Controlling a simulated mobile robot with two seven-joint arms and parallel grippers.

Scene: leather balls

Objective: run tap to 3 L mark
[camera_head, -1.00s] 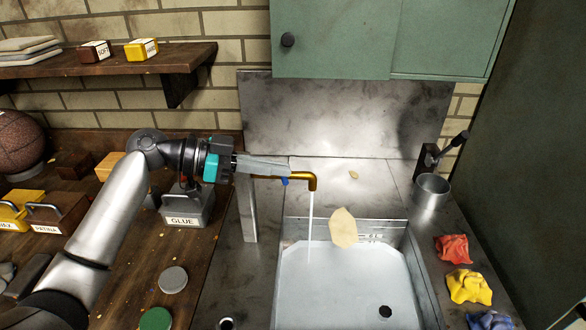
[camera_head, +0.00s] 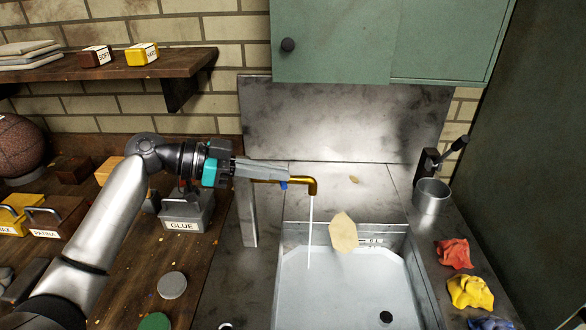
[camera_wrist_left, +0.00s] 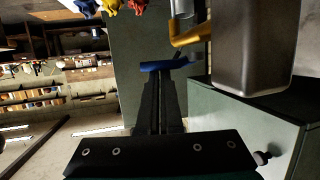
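The brass tap (camera_head: 313,186) has a blue lever (camera_head: 284,185), and a thin stream of water (camera_head: 310,225) falls from its spout into the metal basin (camera_head: 420,262). Pale water (camera_head: 345,290) covers the basin floor. Small marks (camera_head: 372,242) show on its back wall, too small to read. My left gripper (camera_head: 286,178) is at the blue lever. In the left wrist view its fingers (camera_wrist_left: 162,78) look shut together, with the blue lever (camera_wrist_left: 164,65) across their tips, below the brass tap (camera_wrist_left: 190,36). My right gripper is not in view.
A tan leather piece (camera_head: 343,232) is at the basin's back edge. A metal cup (camera_head: 431,197) and red (camera_head: 454,252) and yellow (camera_head: 470,291) cloths are on the right. A GLUE box (camera_head: 186,213) stands left, under my left arm. A green cabinet (camera_head: 380,40) hangs above.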

